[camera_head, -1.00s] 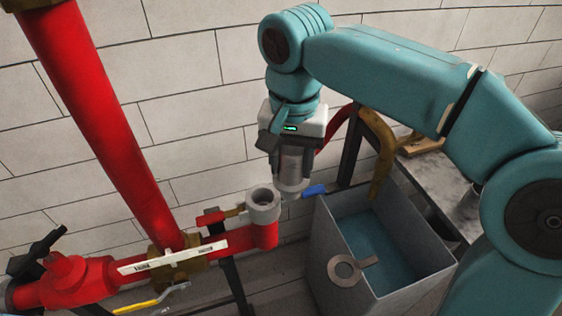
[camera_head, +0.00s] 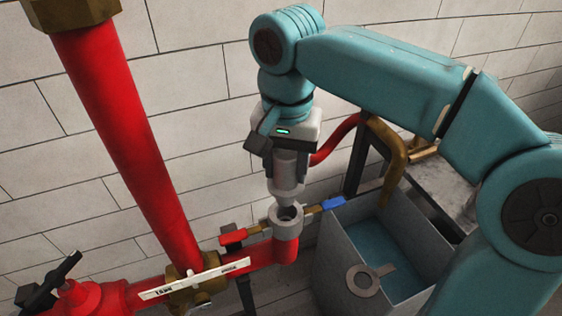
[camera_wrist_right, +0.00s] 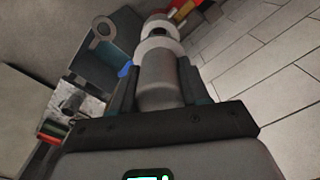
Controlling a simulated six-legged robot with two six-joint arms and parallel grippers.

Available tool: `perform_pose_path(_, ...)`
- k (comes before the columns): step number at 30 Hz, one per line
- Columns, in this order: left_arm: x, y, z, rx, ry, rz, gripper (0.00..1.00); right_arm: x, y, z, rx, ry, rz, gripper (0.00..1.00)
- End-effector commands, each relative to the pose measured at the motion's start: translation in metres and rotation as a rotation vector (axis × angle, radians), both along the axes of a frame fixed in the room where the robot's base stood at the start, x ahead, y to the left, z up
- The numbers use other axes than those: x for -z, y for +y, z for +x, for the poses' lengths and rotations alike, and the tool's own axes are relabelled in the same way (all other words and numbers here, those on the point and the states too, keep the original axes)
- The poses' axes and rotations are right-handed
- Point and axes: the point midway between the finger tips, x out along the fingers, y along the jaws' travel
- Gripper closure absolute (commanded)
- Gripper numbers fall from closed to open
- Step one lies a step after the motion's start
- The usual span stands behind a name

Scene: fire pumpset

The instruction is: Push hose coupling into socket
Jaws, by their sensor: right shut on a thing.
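The hose coupling (camera_head: 287,190) is a grey stepped cylinder, held upright, nose down. My right gripper (camera_head: 288,172) is shut on it; in the right wrist view the coupling (camera_wrist_right: 157,80) lies between the two dark fingers (camera_wrist_right: 160,92). The socket (camera_head: 286,226) is a grey open ring at the upturned end of a red pipe. The coupling's lower end is just above the socket mouth, nearly over it; I cannot tell whether they touch. In the right wrist view the socket (camera_wrist_right: 161,27) shows just beyond the coupling's nose. My left gripper is not in view.
A red pipe (camera_head: 130,150) rises at the left, with a white tag (camera_head: 194,278) near its foot. A red-handled valve (camera_head: 236,235) and a blue lever (camera_head: 332,203) flank the socket. A grey open tank (camera_head: 335,255) stands at the right. A tiled wall lies behind.

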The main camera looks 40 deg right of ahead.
Motion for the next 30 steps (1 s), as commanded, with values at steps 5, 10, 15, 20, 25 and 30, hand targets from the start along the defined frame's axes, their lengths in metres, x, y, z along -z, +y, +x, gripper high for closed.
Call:
perform_pose_path(5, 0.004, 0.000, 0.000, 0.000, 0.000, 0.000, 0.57, 0.004, -0.001, -0.001, 0.002, -0.001, 0.000, 1.00)
perform_pose_path(10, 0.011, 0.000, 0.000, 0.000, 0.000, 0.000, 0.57, 0.014, -0.001, -0.001, 0.001, -0.001, 0.000, 1.00)
perform_pose_path(15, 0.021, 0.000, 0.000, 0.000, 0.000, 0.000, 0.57, 0.026, -0.001, 0.000, 0.000, -0.001, 0.000, 1.00)
perform_pose_path(20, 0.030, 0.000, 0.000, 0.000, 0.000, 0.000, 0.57, 0.039, 0.000, 0.000, 0.000, 0.000, 0.000, 1.00)
perform_pose_path(25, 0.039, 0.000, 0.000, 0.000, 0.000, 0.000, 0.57, 0.051, 0.001, 0.001, -0.001, -0.001, 0.000, 1.00)
perform_pose_path(30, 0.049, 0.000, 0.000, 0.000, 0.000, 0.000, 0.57, 0.064, 0.001, 0.001, -0.001, -0.001, 0.000, 1.00)
